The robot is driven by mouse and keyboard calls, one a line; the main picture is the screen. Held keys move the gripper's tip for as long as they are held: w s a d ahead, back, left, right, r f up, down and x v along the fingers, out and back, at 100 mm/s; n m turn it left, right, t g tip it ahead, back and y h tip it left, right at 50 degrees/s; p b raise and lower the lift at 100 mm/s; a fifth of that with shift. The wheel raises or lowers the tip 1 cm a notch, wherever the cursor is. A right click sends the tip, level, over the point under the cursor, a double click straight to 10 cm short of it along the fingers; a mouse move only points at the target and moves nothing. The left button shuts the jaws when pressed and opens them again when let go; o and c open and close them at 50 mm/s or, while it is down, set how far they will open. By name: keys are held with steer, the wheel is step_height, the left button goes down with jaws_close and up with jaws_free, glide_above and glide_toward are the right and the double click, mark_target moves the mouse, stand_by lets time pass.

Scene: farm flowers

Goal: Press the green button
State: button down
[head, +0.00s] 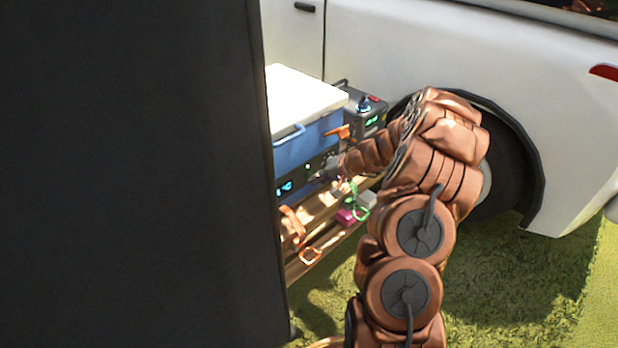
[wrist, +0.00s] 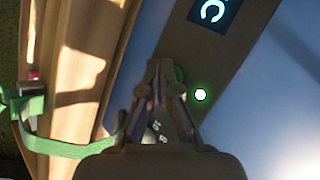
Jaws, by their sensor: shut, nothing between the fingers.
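The green button (wrist: 200,95) shows in the wrist view as a small lit ring with a pale centre, on the dark panel of a blue box. In the head view it is a small green light (head: 308,167) on the front of the blue cooler-like box (head: 302,150). My gripper (wrist: 160,66) is shut and empty. In the wrist view its fingertips lie over the panel, to the left of the button and a little above it. I cannot tell how far the tips are from the panel. In the head view my gripper (head: 328,172) is close to the panel front.
A lit blue display (wrist: 213,10) is on the same panel. A wooden bench (head: 318,205) below carries a green strap (wrist: 42,140) and small pink and white items. A grey device (head: 365,118) stands beside the box. A white vehicle (head: 440,50) is behind; a dark panel fills the left.

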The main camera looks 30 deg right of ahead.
steer(key=shift+s, duration=0.35)
steer(key=shift+s+d, duration=0.1)
steer(key=shift+s+d+b, duration=0.2)
steer(key=shift+s+b, duration=0.05)
steer(key=shift+s, duration=0.7)
steer(key=shift+s+d+b, duration=0.25)
steer(key=shift+s+b, duration=0.05)
steer(key=shift+s, duration=0.65)
steer(key=shift+s+d+b, duration=0.2)
steer(key=shift+s+b, duration=0.05)
steer(key=shift+s, duration=0.7)
